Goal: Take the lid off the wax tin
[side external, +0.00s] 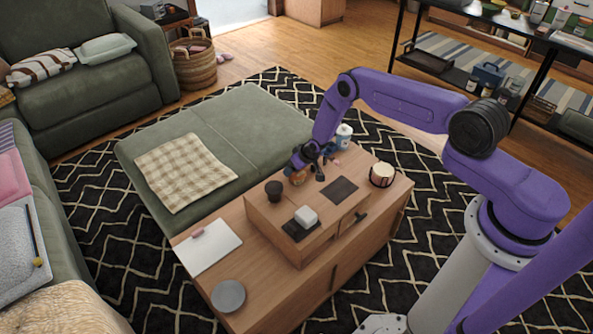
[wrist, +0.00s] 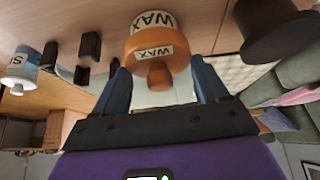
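The wax tin (side external: 298,176) is a small orange-brown container on the raised wooden box, partly hidden by my gripper in the side external view. In the wrist view, the tin (wrist: 152,21) has a pale WAX label, and its orange lid (wrist: 178,65) has another WAX label and a round knob (wrist: 159,77). The lid appears to be on the tin. My gripper (wrist: 160,68) is open, with one finger on each side of the lid and knob in the picture. I see no clear contact. My gripper (side external: 320,168) also shows in the side external view.
A dark cup (side external: 273,190) stands left of the tin, and a blue-white bottle (side external: 343,136) behind. A white block (side external: 306,215), dark mat (side external: 339,190) and drum-like cup (side external: 382,175) are nearby. A white board (side external: 207,246) and grey disc (side external: 228,296) lie lower on the table.

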